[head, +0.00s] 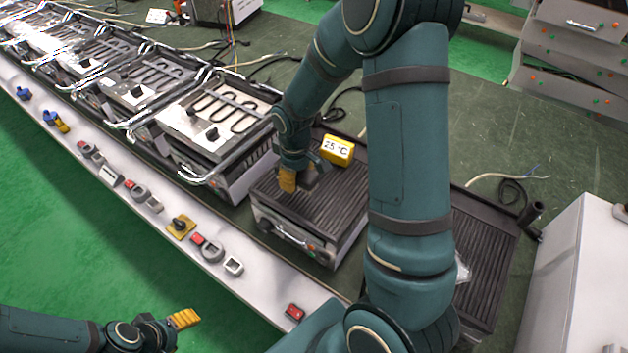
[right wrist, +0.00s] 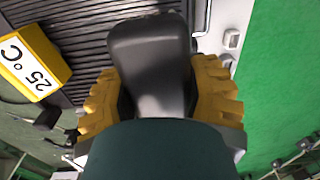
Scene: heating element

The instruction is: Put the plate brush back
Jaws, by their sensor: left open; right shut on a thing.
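My right gripper (head: 300,179) is over the ribbed dark plate of a grill (head: 325,205). In the right wrist view its yellow fingers (right wrist: 160,95) are shut on a smooth dark grey block, the plate brush (right wrist: 150,55). The brush's underside is hidden, so I cannot tell whether it touches the ribs. In the head view the brush is mostly hidden by the gripper. My left gripper (head: 185,319) is open and empty at the lower left, over the green floor in front of the bench.
A yellow box reading 25 °C (head: 338,150) is at the grill's back edge. Grills with bare heating coils (head: 222,118) line up to the left. A second ribbed plate (head: 483,245) is partly behind my right arm. Switches and knobs (head: 180,228) lie along the pale front ledge.

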